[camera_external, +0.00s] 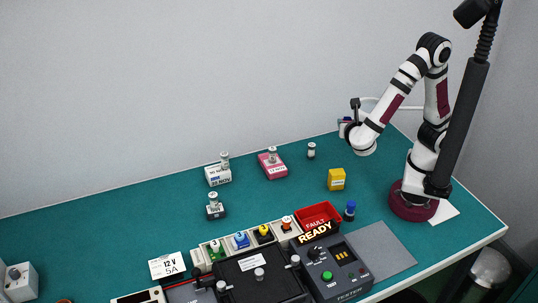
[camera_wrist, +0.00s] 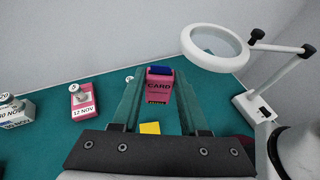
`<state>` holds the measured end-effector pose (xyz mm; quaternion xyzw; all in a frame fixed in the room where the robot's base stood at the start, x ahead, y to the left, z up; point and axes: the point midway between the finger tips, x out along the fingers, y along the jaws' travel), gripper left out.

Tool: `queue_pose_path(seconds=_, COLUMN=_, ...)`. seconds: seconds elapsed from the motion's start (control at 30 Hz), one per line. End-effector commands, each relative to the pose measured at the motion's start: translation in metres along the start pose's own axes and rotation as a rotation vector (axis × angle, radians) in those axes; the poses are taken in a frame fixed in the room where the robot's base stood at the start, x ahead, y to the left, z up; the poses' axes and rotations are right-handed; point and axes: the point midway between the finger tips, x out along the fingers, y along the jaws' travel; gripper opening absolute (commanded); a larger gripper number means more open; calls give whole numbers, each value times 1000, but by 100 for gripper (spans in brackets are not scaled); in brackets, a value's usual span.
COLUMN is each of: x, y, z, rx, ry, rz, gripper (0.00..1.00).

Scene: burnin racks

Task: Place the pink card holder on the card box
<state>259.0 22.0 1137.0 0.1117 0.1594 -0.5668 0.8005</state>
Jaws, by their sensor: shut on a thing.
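My gripper (camera_wrist: 159,82) is shut on the pink card holder (camera_wrist: 158,91), which sits between the two green fingertips in the wrist view. The holder has a dark "CARD" label and a blue top. In the external view, my gripper (camera_external: 346,127) is raised at the back right; the arm mostly hides what it holds. No box is clearly readable as the card box. A yellow block (camera_external: 336,179) with small unreadable print stands on the table left of my base, and it also shows below the holder in the wrist view (camera_wrist: 149,128).
A pink block (camera_external: 272,165) and a white block (camera_external: 218,175) carry knobs and date labels. A magnifier (camera_wrist: 215,48) rises at right in the wrist view. The left table is mostly clear.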

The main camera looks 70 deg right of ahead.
Motion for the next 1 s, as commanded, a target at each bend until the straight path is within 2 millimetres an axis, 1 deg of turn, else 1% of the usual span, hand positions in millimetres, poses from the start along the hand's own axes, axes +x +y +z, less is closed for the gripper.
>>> queue_pose_path(seconds=0.07, x=-4, y=9, z=8, rx=-24, ry=1, rz=65, gripper=0)
queue_pose_path(seconds=0.13, x=2, y=8, z=-6, rx=-29, ry=-3, rz=56, gripper=0)
queue_pose_path(seconds=0.43, x=19, y=8, z=-47, rx=-26, ry=-2, rz=50, gripper=0)
queue_pose_path(seconds=0.53, x=29, y=7, z=-71, rx=-28, ry=-3, rz=48, gripper=0)
queue_pose_path(seconds=0.6, x=34, y=7, z=-85, rx=-27, ry=-2, rz=49, gripper=0)
queue_pose_path(seconds=0.67, x=38, y=7, z=-94, rx=-25, ry=-2, rz=48, gripper=0)
queue_pose_path(seconds=0.8, x=50, y=7, z=-123, rx=-24, ry=-1, rz=48, gripper=0)
queue_pose_path(seconds=0.9, x=54, y=7, z=-133, rx=-21, ry=0, rz=49, gripper=0)
queue_pose_path(seconds=1.0, x=54, y=8, z=-134, rx=-18, ry=1, rz=49, gripper=0)
